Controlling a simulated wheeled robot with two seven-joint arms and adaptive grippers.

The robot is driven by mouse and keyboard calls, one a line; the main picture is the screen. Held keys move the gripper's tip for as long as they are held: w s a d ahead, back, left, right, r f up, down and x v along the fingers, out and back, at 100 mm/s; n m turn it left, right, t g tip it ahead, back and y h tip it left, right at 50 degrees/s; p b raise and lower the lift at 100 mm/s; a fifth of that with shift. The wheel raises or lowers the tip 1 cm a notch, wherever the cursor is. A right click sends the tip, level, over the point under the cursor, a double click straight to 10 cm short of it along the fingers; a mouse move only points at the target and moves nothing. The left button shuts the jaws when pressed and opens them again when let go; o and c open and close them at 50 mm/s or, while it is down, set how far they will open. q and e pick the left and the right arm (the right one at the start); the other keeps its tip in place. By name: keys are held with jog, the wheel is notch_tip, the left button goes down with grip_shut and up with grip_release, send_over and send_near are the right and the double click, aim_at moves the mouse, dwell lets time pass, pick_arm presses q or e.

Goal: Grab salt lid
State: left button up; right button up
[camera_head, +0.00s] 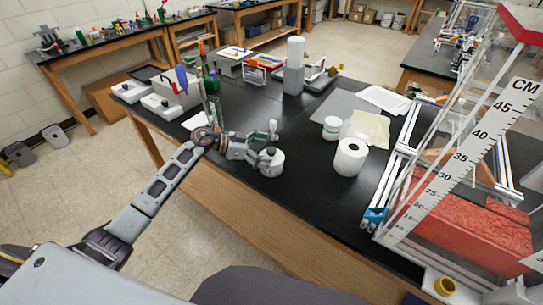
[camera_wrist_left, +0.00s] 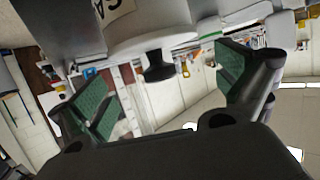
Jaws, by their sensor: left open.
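A white salt jar (camera_head: 271,166) stands near the front edge of the black table; the start of its label shows in the left wrist view (camera_wrist_left: 120,12). Its white lid (camera_wrist_left: 152,42) has a black knob (camera_wrist_left: 158,66). My left gripper (camera_head: 270,144) is at the top of the jar, with its fingers open. In the left wrist view its green-padded fingers (camera_wrist_left: 165,82) are spread to either side of the knob, with a gap to each. The gripper partly covers the lid in the head view. My right gripper is not in view.
A tall grey and white cylinder (camera_head: 294,68) stands behind. A clear ruled tank (camera_head: 470,140) stands at the far right.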

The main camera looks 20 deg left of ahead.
aim_at(270, 150)
pick_arm(q)
jog(key=shift+x, duration=1.1)
jog(key=shift+c, duration=0.3)
jog(key=c, duration=0.8)
jog(key=shift+r, duration=0.15)
jog(key=shift+r, duration=1.45)
jog(key=shift+s+a+r, duration=0.1)
jog(key=shift+a+r, duration=0.05)
jog(key=shift+a, duration=0.05)
jog(key=s+a+b, duration=0.1)
jog(key=s+a, duration=0.2)
jog(key=a, duration=0.5)
jog(key=s+a+b, duration=0.1)
jog(key=s+a, duration=0.3)
jog(key=a, duration=0.4)
jog(key=shift+s+b, duration=0.2)
jog(key=shift+b, duration=0.15)
